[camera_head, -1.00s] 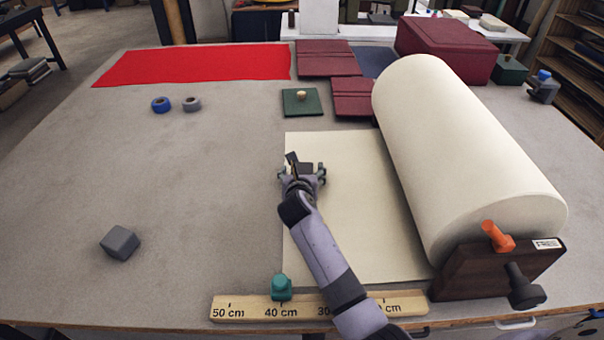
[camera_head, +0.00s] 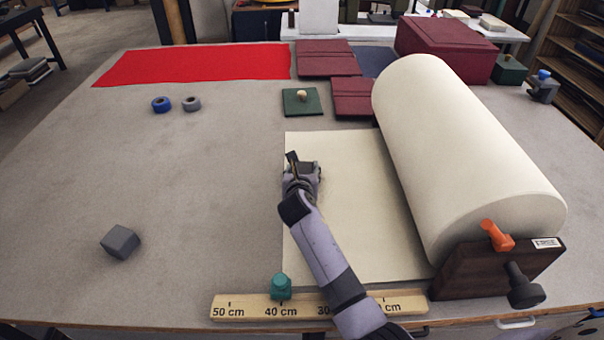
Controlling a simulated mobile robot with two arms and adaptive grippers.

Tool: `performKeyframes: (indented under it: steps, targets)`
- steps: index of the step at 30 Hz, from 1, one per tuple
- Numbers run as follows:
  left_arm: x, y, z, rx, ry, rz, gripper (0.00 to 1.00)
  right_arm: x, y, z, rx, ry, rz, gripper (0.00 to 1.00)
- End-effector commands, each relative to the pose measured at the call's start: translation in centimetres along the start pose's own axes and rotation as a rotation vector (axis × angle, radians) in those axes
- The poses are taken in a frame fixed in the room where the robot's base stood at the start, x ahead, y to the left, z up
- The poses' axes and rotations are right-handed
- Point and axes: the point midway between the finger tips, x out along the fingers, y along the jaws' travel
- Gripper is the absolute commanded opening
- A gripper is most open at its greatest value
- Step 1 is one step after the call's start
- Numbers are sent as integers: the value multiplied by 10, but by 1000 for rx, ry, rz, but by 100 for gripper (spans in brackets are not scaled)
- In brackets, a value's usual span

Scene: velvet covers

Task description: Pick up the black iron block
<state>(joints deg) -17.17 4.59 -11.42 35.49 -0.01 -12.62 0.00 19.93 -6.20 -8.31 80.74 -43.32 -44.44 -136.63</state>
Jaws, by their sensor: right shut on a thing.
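My right gripper (camera_head: 303,175) is low over the cream sheet, near its left edge. It is shut on a small dark block (camera_head: 307,167), taken to be the black iron block. The gripper and wrist hide most of this block, and I cannot tell whether it is clear of the sheet. A separate dark grey cube (camera_head: 120,242) sits on the bare table at the lower left, away from the gripper. My left gripper is not in view.
The large cream roll (camera_head: 465,155) stands right of the gripper on a dark wooden holder (camera_head: 470,272). A wooden ruler (camera_head: 245,308) lies along the front edge. Red cloth (camera_head: 195,64), maroon folders (camera_head: 328,65) and a green plate (camera_head: 289,104) lie farther back. The left table is mostly clear.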

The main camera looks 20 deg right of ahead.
Motion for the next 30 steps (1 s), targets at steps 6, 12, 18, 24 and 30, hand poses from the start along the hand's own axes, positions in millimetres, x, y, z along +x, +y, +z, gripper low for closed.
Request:
performKeyframes:
  steps: [6, 12, 18, 24, 30]
  targets:
    - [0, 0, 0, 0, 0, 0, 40, 0, 0, 0, 0, 0, 0, 9]
    - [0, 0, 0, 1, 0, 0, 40, 0, 0, 0, 0, 0, 0, 0]
    - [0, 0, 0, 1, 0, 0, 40, 0, 1, 4, 1, -8, 2, 0]
    - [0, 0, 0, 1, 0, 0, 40, -1, 1, 6, 1, -8, 2, 0]
    - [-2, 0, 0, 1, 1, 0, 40, -5, 0, 18, 2, -12, 1, 0]
